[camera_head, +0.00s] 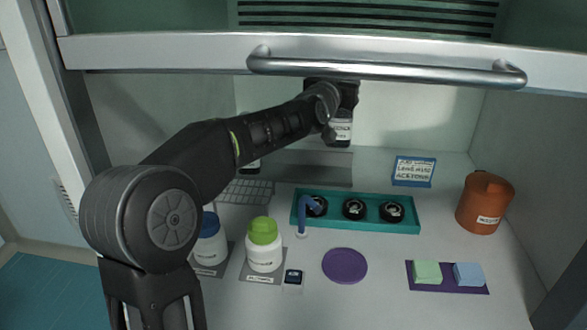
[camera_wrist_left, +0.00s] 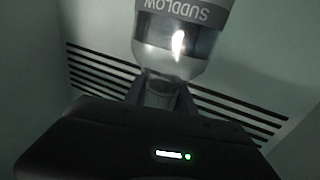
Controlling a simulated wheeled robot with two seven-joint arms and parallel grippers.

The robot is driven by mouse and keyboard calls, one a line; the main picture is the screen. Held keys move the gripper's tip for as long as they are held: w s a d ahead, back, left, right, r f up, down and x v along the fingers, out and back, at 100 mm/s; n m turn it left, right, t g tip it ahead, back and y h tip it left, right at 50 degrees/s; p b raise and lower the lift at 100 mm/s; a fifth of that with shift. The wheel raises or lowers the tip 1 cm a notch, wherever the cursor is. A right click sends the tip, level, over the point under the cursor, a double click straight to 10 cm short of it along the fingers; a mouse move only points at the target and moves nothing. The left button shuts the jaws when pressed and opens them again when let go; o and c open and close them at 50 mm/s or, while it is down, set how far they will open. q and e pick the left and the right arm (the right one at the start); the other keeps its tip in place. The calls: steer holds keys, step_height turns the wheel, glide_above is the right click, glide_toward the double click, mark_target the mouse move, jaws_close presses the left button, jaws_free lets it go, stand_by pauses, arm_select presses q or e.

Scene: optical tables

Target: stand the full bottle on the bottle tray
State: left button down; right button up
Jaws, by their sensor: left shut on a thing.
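My left gripper (camera_head: 333,100) is at the back of the hood, below the sash handle. It is shut on a bottle (camera_head: 341,128) with a dark band and a white label, held up off the worktop. In the left wrist view the bottle (camera_wrist_left: 180,30) is clear glass with its neck between the fingers (camera_wrist_left: 160,92); its label reads upside down there. I cannot tell its fill level. Another labelled bottle (camera_head: 250,167) is mostly hidden behind my left arm. A grey plate (camera_head: 315,170) lies below the held bottle; I cannot tell whether it is the bottle tray.
A teal tray (camera_head: 345,226) holds three black round items. White jars with a green lid (camera_head: 264,245) and a blue lid (camera_head: 209,245) stand front left. An orange container (camera_head: 484,205) stands right, near a blue sign (camera_head: 413,172). A purple disc (camera_head: 344,265) lies in front.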

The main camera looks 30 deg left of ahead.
mark_target(342, 115)
arm_select(q)
steer(key=shift+w+a+r, duration=0.1)
steer(key=shift+a+r, duration=0.1)
steer(key=shift+a, duration=0.05)
step_height(342, 115, down, 5)
steer(key=shift+r+b, duration=0.2)
steer(key=shift+b, duration=0.55)
steer(key=shift+f, duration=0.15)
steer(key=shift+f+b, duration=0.4)
steer(key=shift+f, duration=2.15)
